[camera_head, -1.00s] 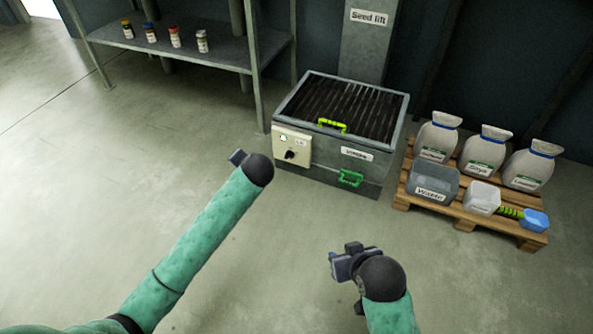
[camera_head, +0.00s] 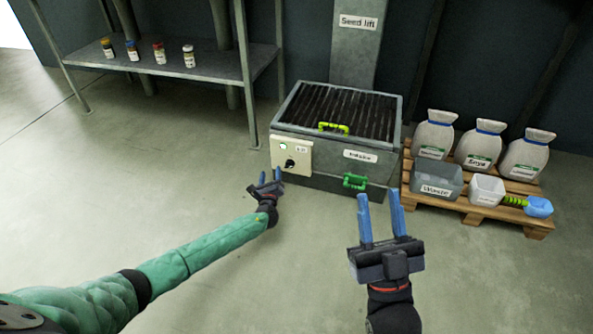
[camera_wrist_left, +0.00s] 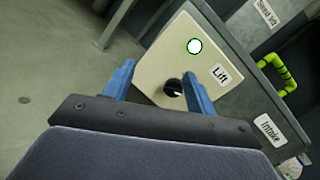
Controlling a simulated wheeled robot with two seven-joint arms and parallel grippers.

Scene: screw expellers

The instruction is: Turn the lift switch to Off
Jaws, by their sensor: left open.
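The lift switch is a black rotary knob (camera_head: 290,163) on a cream panel (camera_head: 304,154) at the front left of the seed lift's intake box. In the left wrist view the knob (camera_wrist_left: 173,87) shows below a lit white-green lamp (camera_wrist_left: 195,46) and beside a "Lift" label (camera_wrist_left: 220,73). My left gripper (camera_head: 270,176) is open, just left of and in front of the panel. In the wrist view its blue fingertips (camera_wrist_left: 160,78) lie on either side of the knob; I cannot tell whether they touch it. My right gripper (camera_head: 380,205) is open and empty, in front of the box.
The intake box (camera_head: 336,112) has a grated top, a yellow-green handle (camera_head: 333,128) and a green handle (camera_head: 355,182). A pallet (camera_head: 481,208) with sacks and containers stands right. A shelf (camera_head: 170,62) with small jars stands left. The floor in front is clear.

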